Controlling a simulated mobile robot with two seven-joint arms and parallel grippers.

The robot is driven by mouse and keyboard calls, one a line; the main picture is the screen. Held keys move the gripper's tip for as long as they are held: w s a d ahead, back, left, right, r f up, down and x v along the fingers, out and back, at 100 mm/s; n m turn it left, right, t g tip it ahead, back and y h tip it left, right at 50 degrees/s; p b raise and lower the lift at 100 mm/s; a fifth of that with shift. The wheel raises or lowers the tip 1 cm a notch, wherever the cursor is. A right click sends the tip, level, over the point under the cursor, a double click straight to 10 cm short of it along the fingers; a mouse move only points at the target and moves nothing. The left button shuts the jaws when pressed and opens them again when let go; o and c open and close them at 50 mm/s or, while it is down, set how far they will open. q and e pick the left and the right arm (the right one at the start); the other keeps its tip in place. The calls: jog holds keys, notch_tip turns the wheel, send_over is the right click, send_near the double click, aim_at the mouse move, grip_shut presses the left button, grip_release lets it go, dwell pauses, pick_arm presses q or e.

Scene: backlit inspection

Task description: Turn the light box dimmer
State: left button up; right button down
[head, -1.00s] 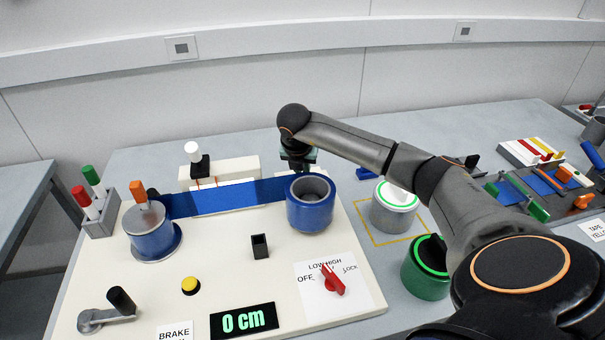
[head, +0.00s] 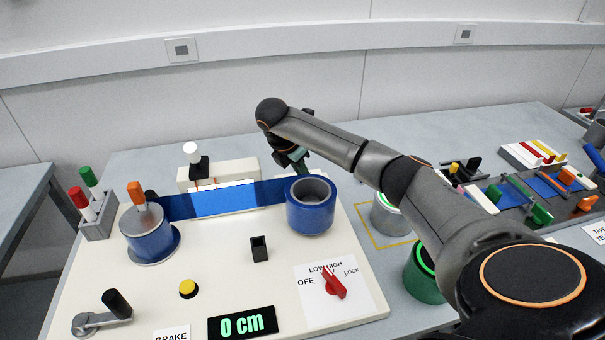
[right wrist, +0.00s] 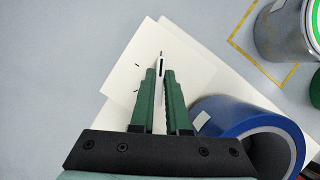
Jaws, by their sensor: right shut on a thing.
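In the right wrist view a white plate (right wrist: 128,75) with short black tick marks lies under my right gripper (right wrist: 161,72). The green fingers are shut on a small narrow dimmer knob (right wrist: 161,63), pale with a dark line, mostly hidden between them. In the head view my right gripper (head: 300,163) is tilted behind the blue roll (head: 310,221), and the knob is hidden there. My left gripper is not in view.
The blue roll stands close beside the fingers, also in the right wrist view (right wrist: 225,118). A red selector (head: 334,283), a crank (head: 105,313), a yellow button (head: 188,288) and a 0 cm display (head: 243,323) are on the board. Cans (head: 390,217) stand to the right.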

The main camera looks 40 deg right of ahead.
jog(key=shift+r, duration=0.1)
dwell(0.3)
jog(key=c, duration=0.9)
grip_release()
jog(key=v, duration=0.7)
jog(key=shift+a+r+b, duration=0.15)
jog(key=shift+b, duration=0.2)
jog(key=p+v, duration=0.2)
jog(key=v, duration=0.3)
jog(key=shift+s, duration=0.1)
